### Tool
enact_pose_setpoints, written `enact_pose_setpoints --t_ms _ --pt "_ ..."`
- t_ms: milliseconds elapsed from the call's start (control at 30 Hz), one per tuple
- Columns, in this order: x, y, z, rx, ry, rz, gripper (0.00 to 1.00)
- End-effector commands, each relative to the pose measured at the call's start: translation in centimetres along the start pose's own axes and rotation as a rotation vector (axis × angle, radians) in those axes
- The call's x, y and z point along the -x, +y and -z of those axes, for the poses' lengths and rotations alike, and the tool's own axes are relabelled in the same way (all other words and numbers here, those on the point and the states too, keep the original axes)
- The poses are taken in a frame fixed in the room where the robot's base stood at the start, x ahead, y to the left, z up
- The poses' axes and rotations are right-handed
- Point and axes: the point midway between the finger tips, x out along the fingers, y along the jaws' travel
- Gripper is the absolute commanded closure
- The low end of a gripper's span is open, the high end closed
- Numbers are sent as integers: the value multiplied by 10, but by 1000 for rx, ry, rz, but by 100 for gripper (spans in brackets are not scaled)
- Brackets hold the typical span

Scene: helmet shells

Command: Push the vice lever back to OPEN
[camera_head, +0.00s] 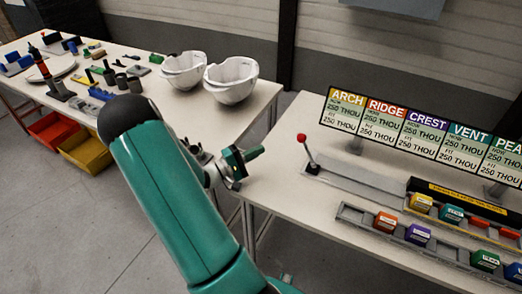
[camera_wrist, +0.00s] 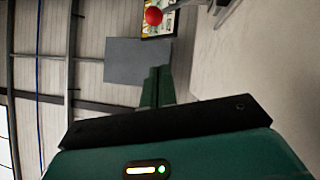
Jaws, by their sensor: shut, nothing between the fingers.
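A lever with a red ball knob (camera_head: 302,138) stands at the left end of a long grey rail (camera_head: 355,185) on the right table. Its thin rod leans slightly left toward the top. The red knob also shows at the top of the wrist view (camera_wrist: 153,16), beyond the fingertips. My gripper (camera_head: 257,151) is shut and empty, in the air left of the lever and clearly apart from it. Its green fingers lie together in the wrist view (camera_wrist: 157,82). I cannot read any OPEN mark by the lever.
A sign row (camera_head: 425,125) stands behind the rail. Colored blocks, such as an orange one (camera_head: 385,221) and a purple one (camera_head: 417,233), sit in a front rack. Two white helmet shells (camera_head: 231,80) and many small parts are on the left table. A gap separates the tables.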

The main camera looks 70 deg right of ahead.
Motion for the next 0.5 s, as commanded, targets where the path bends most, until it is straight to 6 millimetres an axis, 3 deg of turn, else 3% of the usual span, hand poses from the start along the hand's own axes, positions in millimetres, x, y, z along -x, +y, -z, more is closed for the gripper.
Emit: enact_pose_setpoints --t_ms 367,500 --pt "-76 0 -1 0 -4 2 100" --pt "-92 0 -17 1 -4 3 100"
